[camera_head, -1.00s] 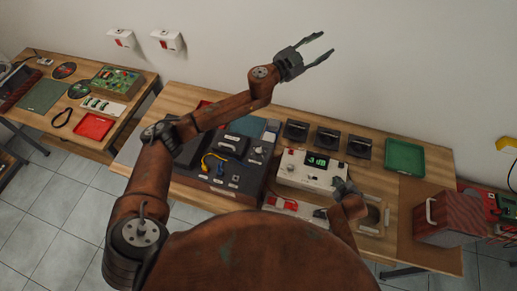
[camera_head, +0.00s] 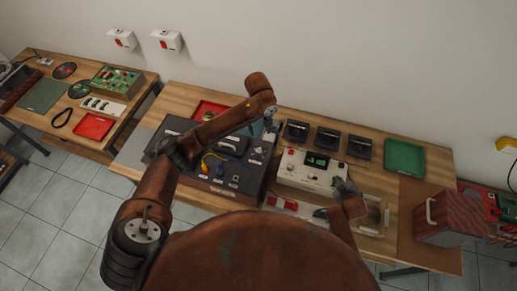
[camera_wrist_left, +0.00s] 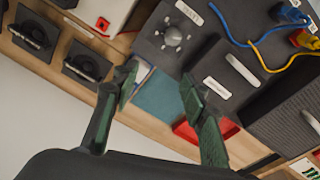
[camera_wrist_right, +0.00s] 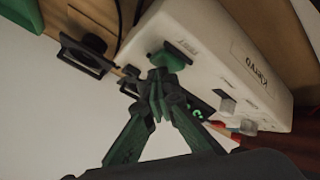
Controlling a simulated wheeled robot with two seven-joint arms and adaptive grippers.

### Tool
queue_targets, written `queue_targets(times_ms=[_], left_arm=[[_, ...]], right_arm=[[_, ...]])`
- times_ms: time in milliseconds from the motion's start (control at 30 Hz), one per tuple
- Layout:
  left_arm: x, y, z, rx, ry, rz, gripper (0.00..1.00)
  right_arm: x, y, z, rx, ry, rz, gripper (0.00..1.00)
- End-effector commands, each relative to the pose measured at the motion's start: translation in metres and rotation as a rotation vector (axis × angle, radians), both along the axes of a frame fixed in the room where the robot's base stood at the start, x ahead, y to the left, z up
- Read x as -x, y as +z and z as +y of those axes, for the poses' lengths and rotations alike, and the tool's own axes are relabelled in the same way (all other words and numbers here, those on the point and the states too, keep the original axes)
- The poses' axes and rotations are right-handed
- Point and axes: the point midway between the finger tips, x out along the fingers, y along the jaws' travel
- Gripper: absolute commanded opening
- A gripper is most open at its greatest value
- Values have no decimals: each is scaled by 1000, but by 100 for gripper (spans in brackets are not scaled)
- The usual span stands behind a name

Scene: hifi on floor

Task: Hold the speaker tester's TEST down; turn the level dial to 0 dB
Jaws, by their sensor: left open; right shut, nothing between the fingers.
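The white tester (camera_head: 297,178) with a dark green-lit display (camera_head: 317,160) stands on the middle table. My right gripper (camera_head: 343,186) is shut and empty over its right end; in the right wrist view its tips (camera_wrist_right: 159,78) overlap a dark green block (camera_wrist_right: 180,52) on the white casing, and touching cannot be told. A grey round dial with marks around it (camera_wrist_left: 172,37) sits on a dark panel in the left wrist view. My left gripper (camera_wrist_left: 158,80) is open and empty above the table beside the dial, apart from it; its fingers are mostly hidden in the head view.
Several black stands (camera_head: 328,138) line the table's back, with a green tray (camera_head: 404,158) to their right. Yellow and blue cables (camera_wrist_left: 262,45) lie on the dark panel. A red tray (camera_head: 210,109) lies at the back left. A reddish box (camera_head: 445,218) is at the right edge.

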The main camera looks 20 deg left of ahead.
Motion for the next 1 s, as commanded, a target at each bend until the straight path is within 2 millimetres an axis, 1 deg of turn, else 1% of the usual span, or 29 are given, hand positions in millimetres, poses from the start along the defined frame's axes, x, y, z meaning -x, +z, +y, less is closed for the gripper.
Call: queue_targets(times_ms=[33,67,167,467,567,667,767,1000], left_arm=[[10,-2,0,-2,-3,36,40],[15,-3,0,-4,-4,54,40],[24,-4,0,-7,-7,87,40],[25,-4,0,-9,-8,92,40],[25,-7,1,-9,-7,93,40],[25,-16,1,-9,-6,95,40],[26,-32,1,-10,-7,95,40],[25,-80,1,-10,-7,94,40]], right_arm=[[1,-1,0,1,-1,2,0],[1,-1,0,1,-1,2,0],[1,-1,0,1,-1,2,0],[1,-1,0,1,-1,2,0],[1,-1,0,1,-1,2,0],[1,-1,0,1,-1,2,0],[1,-1,0,1,-1,2,0],[1,-1,0,1,-1,2,0]])
